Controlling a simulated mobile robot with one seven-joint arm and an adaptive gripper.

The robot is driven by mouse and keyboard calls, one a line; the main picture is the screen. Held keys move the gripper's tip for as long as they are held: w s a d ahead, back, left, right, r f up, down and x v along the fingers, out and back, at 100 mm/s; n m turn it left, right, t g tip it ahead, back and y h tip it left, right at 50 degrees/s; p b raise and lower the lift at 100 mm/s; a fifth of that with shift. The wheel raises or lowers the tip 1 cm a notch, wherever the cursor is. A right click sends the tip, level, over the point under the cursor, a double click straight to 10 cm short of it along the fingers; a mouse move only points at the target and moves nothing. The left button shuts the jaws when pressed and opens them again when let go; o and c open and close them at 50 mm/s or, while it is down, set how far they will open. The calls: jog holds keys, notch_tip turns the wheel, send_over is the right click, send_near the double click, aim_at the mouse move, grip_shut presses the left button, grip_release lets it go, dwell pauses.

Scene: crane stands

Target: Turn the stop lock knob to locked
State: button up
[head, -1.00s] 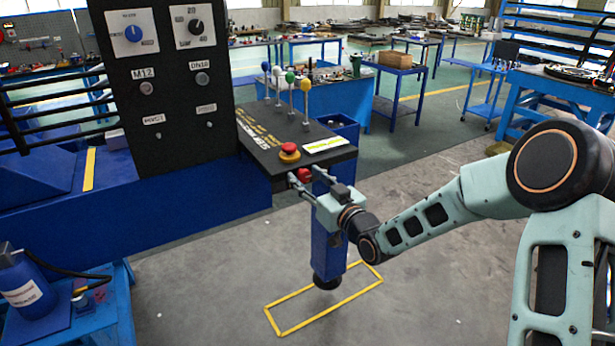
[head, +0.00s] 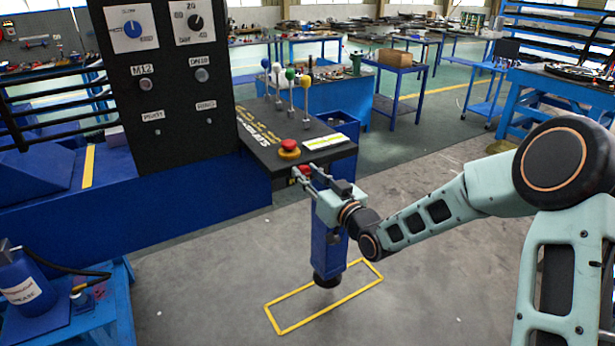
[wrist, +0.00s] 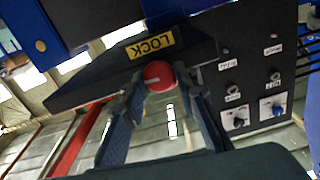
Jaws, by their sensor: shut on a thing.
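The red stop lock knob (wrist: 158,74) is on the front edge of the black console, beside a yellow LOCK label (wrist: 151,44). A small pale mark shows on the knob's face, but I cannot tell its setting from it. My gripper (wrist: 160,88) has its two fingers on either side of the knob and is shut on it. In the head view my gripper (head: 306,177) reaches the console's front edge from the right, and its fingers mostly hide the knob.
A red mushroom button (head: 289,147) on a yellow base sits on the console top (head: 262,140), just above my gripper. Several ball-topped levers (head: 291,90) stand behind it. A black dial panel (head: 165,85) rises to the left. The floor to the right is clear.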

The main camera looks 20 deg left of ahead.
jog(key=m+b, duration=0.2)
jog(key=m, duration=0.2)
jog(key=shift+d+f, duration=0.1)
jog(key=shift+f, duration=0.05)
jog(key=m, duration=0.4)
jog(key=shift+w+m+b, duration=0.1)
jog(key=shift+m+b, duration=0.3)
jog(key=m, duration=0.4)
jog(key=shift+f+m, duration=0.1)
jog(key=shift+m, duration=1.9)
jog(key=shift+b, duration=0.3)
jog(key=o, duration=1.2)
jog(key=shift+c, duration=0.2)
